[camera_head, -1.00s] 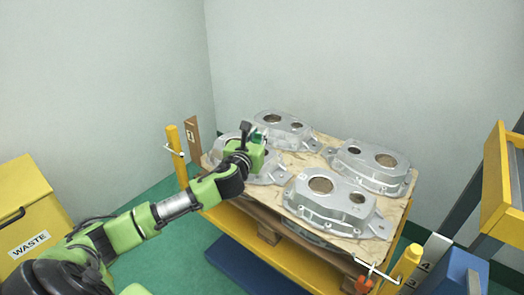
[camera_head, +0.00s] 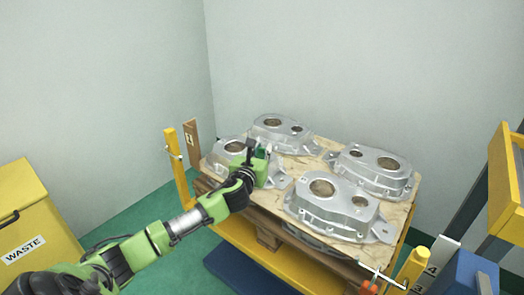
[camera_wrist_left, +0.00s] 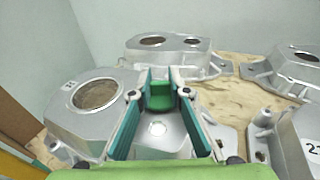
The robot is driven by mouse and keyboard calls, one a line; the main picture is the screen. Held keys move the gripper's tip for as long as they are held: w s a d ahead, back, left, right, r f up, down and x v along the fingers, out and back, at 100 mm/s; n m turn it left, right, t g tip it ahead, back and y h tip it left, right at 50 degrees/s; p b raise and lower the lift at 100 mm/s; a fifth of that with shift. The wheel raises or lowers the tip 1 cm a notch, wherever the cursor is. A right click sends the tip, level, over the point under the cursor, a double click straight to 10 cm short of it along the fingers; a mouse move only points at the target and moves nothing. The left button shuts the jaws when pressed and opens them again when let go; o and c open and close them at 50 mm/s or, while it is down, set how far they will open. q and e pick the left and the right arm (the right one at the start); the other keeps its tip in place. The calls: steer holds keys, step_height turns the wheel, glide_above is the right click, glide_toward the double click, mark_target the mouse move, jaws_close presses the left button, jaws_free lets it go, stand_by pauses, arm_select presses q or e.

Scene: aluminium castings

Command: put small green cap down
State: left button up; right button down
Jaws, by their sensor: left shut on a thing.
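My left gripper (camera_head: 262,150) is over the right part of the near-left aluminium casting (camera_head: 222,157) in the head view. In the left wrist view its two teal fingers (camera_wrist_left: 160,92) are closed on the small green cap (camera_wrist_left: 160,98), which sits between the fingertips. Below the cap, the casting's silver face shows a small bright round spot (camera_wrist_left: 158,128). The casting's large bore (camera_wrist_left: 97,94) is open, to the left of the fingers. I cannot tell whether the cap touches the casting. In the head view the cap is too small to make out clearly. My right gripper is not in view.
Other castings stand on the board, at the back (camera_head: 277,134), right (camera_head: 372,172) and front (camera_head: 330,207). Bare board (camera_wrist_left: 225,100) lies between them. Yellow posts (camera_head: 177,160) stand at the pallet's corners. A yellow waste bin (camera_head: 30,215) is at left.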

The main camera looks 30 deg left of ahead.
arm_select(q)
steer(key=o, duration=0.7)
steer(key=shift+f, duration=0.1)
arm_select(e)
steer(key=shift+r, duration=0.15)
